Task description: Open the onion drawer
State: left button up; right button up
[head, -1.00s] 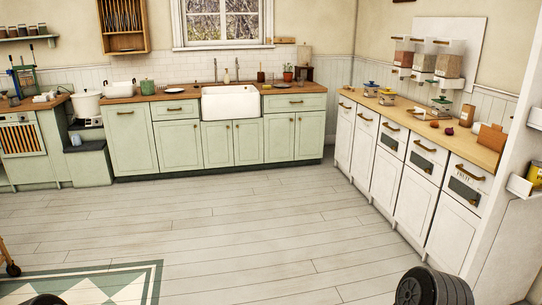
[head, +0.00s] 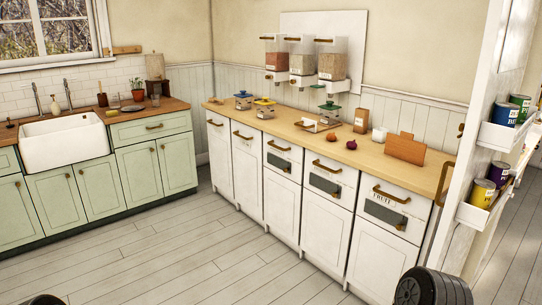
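A row of white drawers with brass handles runs under the wooden counter in the head view; all look shut. The nearest drawer (head: 408,224) has a label that seems to read FRUIT and a dark panel. The drawer to its left (head: 345,177) and the one beyond that (head: 289,152) also have dark panels, with labels too small to read. Two farther drawers (head: 243,145) (head: 215,128) stand at the far left of the row. I cannot tell which is the onion drawer. Neither of my grippers is in view.
Green cabinets (head: 80,192) with a white sink stand left. A white rack with cans (head: 482,192) is at right. The plank floor (head: 215,262) is clear.

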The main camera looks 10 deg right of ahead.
aim_at(346, 176)
jog(key=i+z, duration=0.25)
jog(key=i, duration=0.2)
jog(key=i+z, duration=0.2)
jog(key=i, duration=0.25)
jog(key=i+j+z, duration=0.25)
jog(key=i, duration=0.2)
jog(key=i+j+z, duration=0.25)
jog(key=i, duration=0.2)
jog(key=i+j+z, duration=0.2)
jog(key=i, duration=0.25)
jog(key=j, duration=0.1)
